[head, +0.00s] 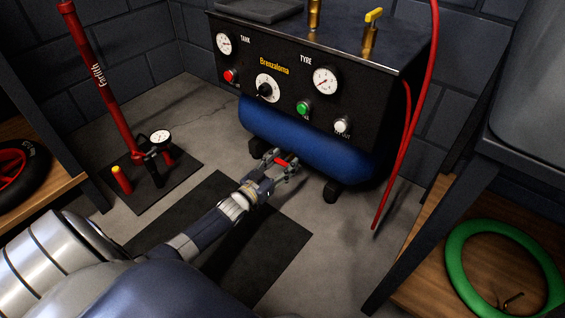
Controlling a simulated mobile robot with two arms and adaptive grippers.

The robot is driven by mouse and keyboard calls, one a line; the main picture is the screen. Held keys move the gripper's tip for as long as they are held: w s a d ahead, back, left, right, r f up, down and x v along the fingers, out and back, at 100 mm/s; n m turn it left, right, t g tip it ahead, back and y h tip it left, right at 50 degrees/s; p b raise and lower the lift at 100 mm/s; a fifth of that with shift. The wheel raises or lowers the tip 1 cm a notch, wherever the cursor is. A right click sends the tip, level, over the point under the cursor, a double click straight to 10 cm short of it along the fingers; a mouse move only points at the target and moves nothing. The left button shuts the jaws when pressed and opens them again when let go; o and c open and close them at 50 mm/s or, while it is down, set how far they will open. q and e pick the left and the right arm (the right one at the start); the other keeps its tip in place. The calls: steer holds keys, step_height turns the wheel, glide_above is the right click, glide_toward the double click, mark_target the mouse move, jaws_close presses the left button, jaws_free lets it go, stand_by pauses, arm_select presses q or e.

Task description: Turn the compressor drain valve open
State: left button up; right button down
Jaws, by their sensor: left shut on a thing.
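The compressor stands against the back wall, with a blue tank (305,140) under a black control panel (258,86). A small red valve handle (281,162) shows low at the front underside of the tank. My left gripper (280,160) reaches in from the lower left and is shut on this red handle, its fingers on either side of it. The valve body behind the fingers is hidden. My right gripper is not in view.
A red floor pump (105,90) with a gauge stands at left on a dark plate. A red hose (408,120) hangs at the tank's right. A wooden shelf with a green tyre (458,250) is at right. A dark mat (262,255) lies under my arm.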

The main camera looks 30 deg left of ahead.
arm_select(q)
steer(key=n+p, duration=0.1)
steer(key=n, duration=0.2)
steer(key=shift+a+r+p, duration=0.1)
steer(key=shift+r+p, duration=0.05)
steer(key=shift+p, duration=0.2)
steer(key=n, duration=0.3)
steer(key=shift+p, duration=0.3)
steer(key=n, duration=0.6)
steer(key=shift+n, duration=0.3)
steer(key=shift+n+b, duration=0.35)
steer(key=shift+n, duration=1.85)
steer(key=shift+a, duration=0.1)
steer(key=o, duration=1.1)
steer(key=shift+f, duration=0.2)
